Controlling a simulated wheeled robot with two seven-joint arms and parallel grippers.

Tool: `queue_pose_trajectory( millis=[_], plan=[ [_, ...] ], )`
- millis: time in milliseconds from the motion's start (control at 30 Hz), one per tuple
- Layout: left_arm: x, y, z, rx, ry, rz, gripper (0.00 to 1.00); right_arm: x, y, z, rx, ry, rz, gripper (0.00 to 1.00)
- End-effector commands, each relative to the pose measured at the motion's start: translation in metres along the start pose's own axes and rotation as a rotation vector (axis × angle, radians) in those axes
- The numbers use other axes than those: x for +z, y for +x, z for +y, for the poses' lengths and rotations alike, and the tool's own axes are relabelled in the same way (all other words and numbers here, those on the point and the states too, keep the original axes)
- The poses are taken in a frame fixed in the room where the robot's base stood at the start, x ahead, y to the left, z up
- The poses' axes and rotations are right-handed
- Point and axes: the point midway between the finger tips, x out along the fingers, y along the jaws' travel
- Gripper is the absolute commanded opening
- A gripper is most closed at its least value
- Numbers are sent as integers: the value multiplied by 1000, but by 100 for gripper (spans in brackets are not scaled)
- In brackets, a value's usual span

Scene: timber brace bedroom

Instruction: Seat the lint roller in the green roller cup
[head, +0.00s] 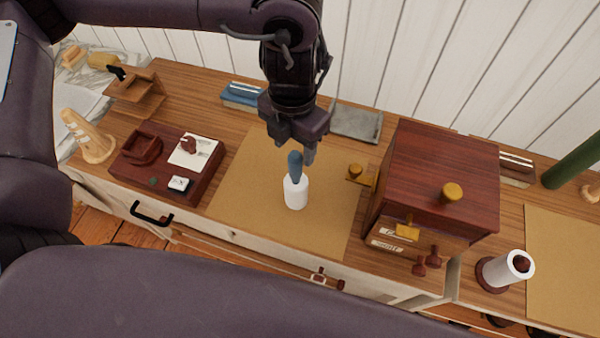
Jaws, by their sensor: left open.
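The lint roller (296,193) has a white roll and a blue handle. It stands upright, handle up, on the tan mat (247,200) in the middle of the counter. My left gripper (293,152) is open and points down right at the top of the blue handle; I cannot tell whether the fingers touch it. I cannot make out a green roller cup for sure. A dark green cylinder (574,161) leans in at the right edge, cut off by the frame. My right gripper is not in view.
A dark red wooden box (440,165) with brass knobs stands right of the mat. A white roll (508,268) on a dark red base stands further right. A dark red tray (180,185) lies left of the mat. A wooden stand (135,95) is at the back left.

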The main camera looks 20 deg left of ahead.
Motion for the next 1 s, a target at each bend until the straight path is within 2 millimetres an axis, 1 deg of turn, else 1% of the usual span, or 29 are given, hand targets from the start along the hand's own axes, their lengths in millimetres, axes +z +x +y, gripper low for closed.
queue_pose_trajectory(
  millis=[67,167,267,367,433,533,633,800,967,1000],
  plan=[
    [-1,7,0,-2,0,3,52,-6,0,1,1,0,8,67],
    [0,18,-1,-2,0,3,52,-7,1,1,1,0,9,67],
    [0,26,-1,-2,-1,2,52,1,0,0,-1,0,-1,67],
    [0,35,-1,-3,-1,3,52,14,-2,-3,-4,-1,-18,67],
    [1,44,-2,-3,-1,5,52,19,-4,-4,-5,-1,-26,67],
    [2,57,-3,-4,-1,5,52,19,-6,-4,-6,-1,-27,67],
    [2,70,-2,-3,-1,3,52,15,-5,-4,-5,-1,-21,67],
    [3,77,-2,-1,1,-1,52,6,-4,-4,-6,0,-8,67],
    [3,76,-2,-1,1,-1,52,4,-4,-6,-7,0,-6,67],
    [3,76,-2,-1,1,-1,50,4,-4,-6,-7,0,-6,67]
  ],
)
